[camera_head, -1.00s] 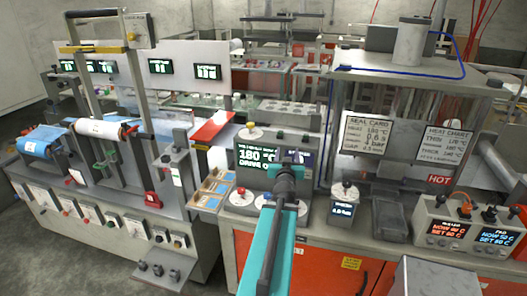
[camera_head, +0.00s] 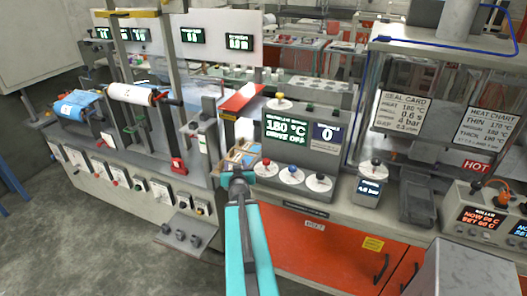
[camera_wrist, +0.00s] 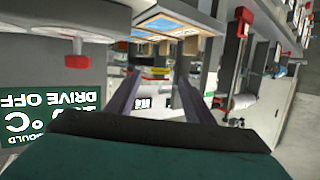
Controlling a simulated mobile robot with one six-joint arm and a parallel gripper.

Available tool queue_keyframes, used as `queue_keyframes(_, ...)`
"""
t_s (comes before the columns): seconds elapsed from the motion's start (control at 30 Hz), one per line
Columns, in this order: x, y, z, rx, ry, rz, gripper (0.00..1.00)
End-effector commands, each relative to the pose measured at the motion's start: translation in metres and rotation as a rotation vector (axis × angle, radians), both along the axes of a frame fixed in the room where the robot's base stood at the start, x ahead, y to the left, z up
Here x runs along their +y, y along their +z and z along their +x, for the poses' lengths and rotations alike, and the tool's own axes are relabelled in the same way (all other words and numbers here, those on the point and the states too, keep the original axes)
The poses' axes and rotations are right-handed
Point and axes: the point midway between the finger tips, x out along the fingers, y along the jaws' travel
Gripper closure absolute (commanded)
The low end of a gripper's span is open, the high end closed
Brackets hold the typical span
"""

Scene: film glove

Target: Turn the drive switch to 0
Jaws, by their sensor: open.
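The control console (camera_head: 300,140) has a screen (camera_head: 287,131) reading 180 °C and DRIVE OFF, and a smaller display (camera_head: 327,134) showing 0. I cannot read which is the drive switch. My gripper (camera_head: 237,178) is just left of the left dial, apart from it. In the wrist view my gripper (camera_wrist: 155,100) is open and empty; the screen (camera_wrist: 45,118) appears upside down, with a red knob (camera_wrist: 78,61) above it.
A small unit with a black knob (camera_head: 369,184) stands right of the console, beside a grey tray (camera_head: 417,203). A red plate (camera_head: 240,98) juts out behind my gripper. A roller machine (camera_head: 120,150) stands left. Orange cabinet fronts (camera_head: 310,245) lie below; floor is free at lower left.

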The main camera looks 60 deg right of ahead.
Motion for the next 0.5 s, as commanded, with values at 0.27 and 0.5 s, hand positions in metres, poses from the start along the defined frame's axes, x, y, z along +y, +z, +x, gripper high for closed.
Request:
queue_keyframes(0.27, 0.089, -0.082, 0.068, 0.074, 0.121, 0.099, 0.52)
queue_keyframes(0.5, 0.172, -0.152, 0.105, 0.167, 0.214, 0.186, 0.52)
